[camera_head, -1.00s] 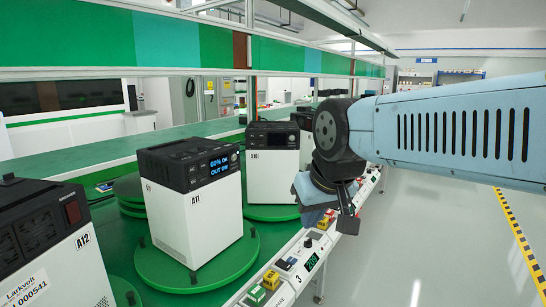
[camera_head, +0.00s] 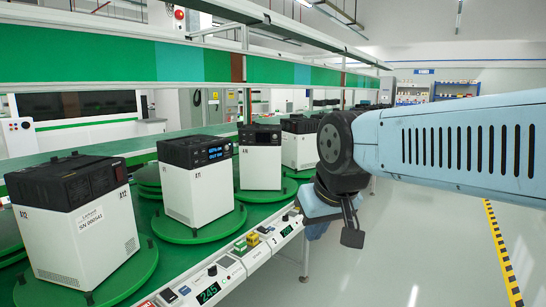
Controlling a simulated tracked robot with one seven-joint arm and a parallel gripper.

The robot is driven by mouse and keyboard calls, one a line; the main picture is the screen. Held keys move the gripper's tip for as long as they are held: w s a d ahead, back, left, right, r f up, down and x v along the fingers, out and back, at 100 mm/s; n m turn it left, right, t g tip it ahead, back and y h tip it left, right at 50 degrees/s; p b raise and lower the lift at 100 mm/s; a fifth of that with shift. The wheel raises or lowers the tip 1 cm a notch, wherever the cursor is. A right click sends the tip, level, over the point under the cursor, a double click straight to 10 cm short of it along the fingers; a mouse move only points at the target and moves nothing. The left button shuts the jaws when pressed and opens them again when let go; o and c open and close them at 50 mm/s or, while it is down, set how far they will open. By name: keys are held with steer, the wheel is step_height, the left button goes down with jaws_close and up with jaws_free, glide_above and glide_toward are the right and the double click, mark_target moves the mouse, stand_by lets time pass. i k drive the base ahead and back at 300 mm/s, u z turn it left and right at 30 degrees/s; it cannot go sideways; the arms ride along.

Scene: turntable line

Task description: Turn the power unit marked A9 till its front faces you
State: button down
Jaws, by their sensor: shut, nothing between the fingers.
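I cannot read the mark A9 on any unit. The nearest unit (camera_head: 70,220) is marked A12 and shows a side with a white label. Behind it stands a unit marked A11 (camera_head: 200,180), with a lit blue screen on its black top. Farther back stand a unit that seems marked A10 (camera_head: 261,165) and a more distant unit (camera_head: 298,150), its mark unreadable and its right edge close to my arm. Each is white with a black top; the nearer ones stand on round green turntables (camera_head: 135,275). My gripper (camera_head: 351,232) is shut and empty, over the aisle right of the line.
A control rail (camera_head: 185,292) with buttons, small coloured blocks and green number displays runs along the bench's front edge. A green panel beam (camera_head: 190,65) hangs above the bench. The grey floor (camera_head: 420,270) on the right is clear, with a yellow-black stripe (camera_head: 505,255).

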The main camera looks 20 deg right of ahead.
mark_target(308, 173)
steer(key=z, duration=0.35)
steer(key=i, duration=0.5)
steer(key=z, duration=0.6)
steer(key=i, duration=2)
steer(key=u, duration=0.55)
steer(key=k, duration=0.95)
steer(key=u, duration=0.2)
steer(key=i, duration=0.95)
steer(key=z, duration=0.15)
